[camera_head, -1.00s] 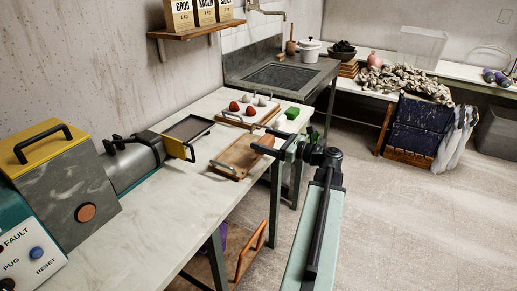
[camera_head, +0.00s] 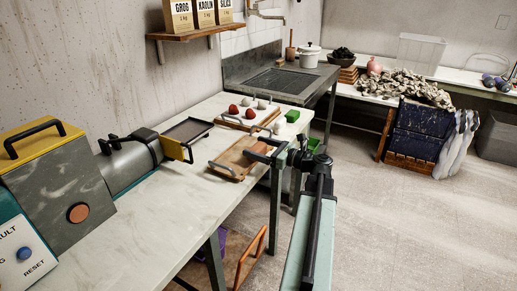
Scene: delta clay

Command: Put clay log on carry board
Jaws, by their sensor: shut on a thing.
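The carry board (camera_head: 228,169) is a brown wooden board with grey handles. It lies near the right edge of the pale worktable. My gripper (camera_head: 265,150) is at the right side of the board, with its dark fingers over or beside that edge. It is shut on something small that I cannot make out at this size. I cannot tell the clay log apart in this view. I also cannot tell whether the fingers touch the board.
A sink unit (camera_head: 290,80) stands behind.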

